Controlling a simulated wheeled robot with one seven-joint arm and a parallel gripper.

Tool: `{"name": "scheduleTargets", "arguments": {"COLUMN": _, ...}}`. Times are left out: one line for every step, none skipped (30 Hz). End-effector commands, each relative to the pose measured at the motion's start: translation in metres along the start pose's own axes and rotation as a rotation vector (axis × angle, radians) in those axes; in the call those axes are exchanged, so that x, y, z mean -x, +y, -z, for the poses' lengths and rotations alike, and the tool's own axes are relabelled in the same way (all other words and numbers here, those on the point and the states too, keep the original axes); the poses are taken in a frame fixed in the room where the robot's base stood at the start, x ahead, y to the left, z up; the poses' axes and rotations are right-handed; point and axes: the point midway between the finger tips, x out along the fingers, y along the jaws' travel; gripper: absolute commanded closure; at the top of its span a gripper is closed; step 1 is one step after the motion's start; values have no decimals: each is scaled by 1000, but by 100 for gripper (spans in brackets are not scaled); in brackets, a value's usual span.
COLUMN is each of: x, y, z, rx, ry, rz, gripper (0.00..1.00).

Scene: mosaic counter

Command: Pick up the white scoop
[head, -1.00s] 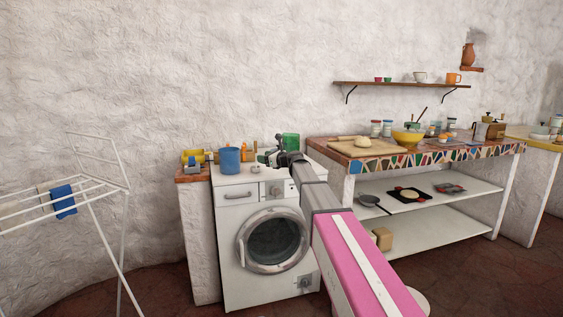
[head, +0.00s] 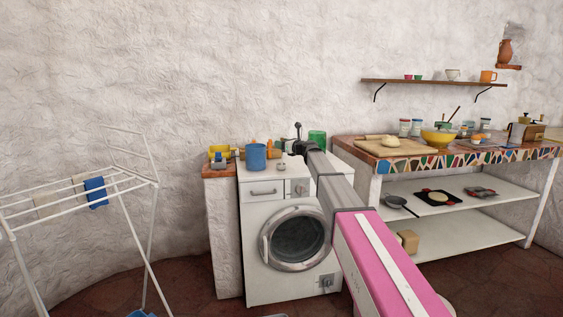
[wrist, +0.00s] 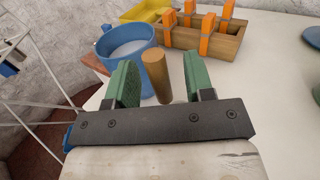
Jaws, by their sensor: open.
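I cannot make out a white scoop for certain. A small pale object (head: 281,166), too small to identify, lies on the washing machine top (head: 262,182), right of the blue bucket (head: 256,158). In the wrist view the blue bucket (wrist: 127,48) holds something white. My gripper (wrist: 160,70) is open, with its two green fingers apart. A brown cylinder (wrist: 156,76) shows between them in the picture; I cannot tell whether it is part of the scoop. No finger visibly touches it. In the head view my arm hides most of the gripper.
A wooden box with orange-handled things (wrist: 208,38) and a yellow tray (wrist: 145,10) stand behind the bucket. The mosaic counter (head: 470,158) is to the right, a drying rack (head: 75,200) to the left.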

Motion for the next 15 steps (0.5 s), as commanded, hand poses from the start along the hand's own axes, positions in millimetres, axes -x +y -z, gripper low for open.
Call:
{"name": "scheduleTargets", "arguments": {"x": -11, "y": -1, "z": 0, "rx": 0, "ry": 0, "rz": -1, "gripper": 52}}
{"name": "scheduleTargets", "arguments": {"x": -15, "y": -1, "z": 0, "rx": 0, "ry": 0, "rz": -1, "gripper": 52}}
{"name": "scheduleTargets", "arguments": {"x": -19, "y": -1, "z": 0, "rx": 0, "ry": 0, "rz": -1, "gripper": 52}}
{"name": "scheduleTargets", "arguments": {"x": -21, "y": 0, "z": 0, "rx": 0, "ry": 0, "rz": -1, "gripper": 52}}
{"name": "scheduleTargets", "arguments": {"x": -22, "y": 0, "z": 0, "rx": 0, "ry": 0, "rz": -1, "gripper": 52}}
{"name": "scheduleTargets", "arguments": {"x": -23, "y": 0, "z": 0, "rx": 0, "ry": 0, "rz": -1, "gripper": 52}}
{"name": "scheduleTargets", "arguments": {"x": -23, "y": 0, "z": 0, "rx": 0, "ry": 0, "rz": -1, "gripper": 52}}
{"name": "scheduleTargets", "arguments": {"x": -23, "y": 0, "z": 0, "rx": 0, "ry": 0, "rz": -1, "gripper": 52}}
{"name": "scheduleTargets", "arguments": {"x": -22, "y": 0, "z": 0, "rx": 0, "ry": 0, "rz": -1, "gripper": 52}}
{"name": "scheduleTargets", "arguments": {"x": -22, "y": 0, "z": 0, "rx": 0, "ry": 0, "rz": -1, "gripper": 52}}
{"name": "scheduleTargets", "arguments": {"x": -22, "y": 0, "z": 0, "rx": 0, "ry": 0, "rz": -1, "gripper": 52}}
{"name": "scheduleTargets", "arguments": {"x": -22, "y": 0, "z": 0, "rx": 0, "ry": 0, "rz": -1, "gripper": 58}}
{"name": "scheduleTargets", "arguments": {"x": -22, "y": 0, "z": 0, "rx": 0, "ry": 0, "rz": -1, "gripper": 68}}
{"name": "scheduleTargets", "arguments": {"x": -22, "y": 0, "z": 0, "rx": 0, "ry": 0, "rz": -1, "gripper": 78}}
{"name": "scheduleTargets", "arguments": {"x": -22, "y": 0, "z": 0, "rx": 0, "ry": 0, "rz": -1, "gripper": 91}}
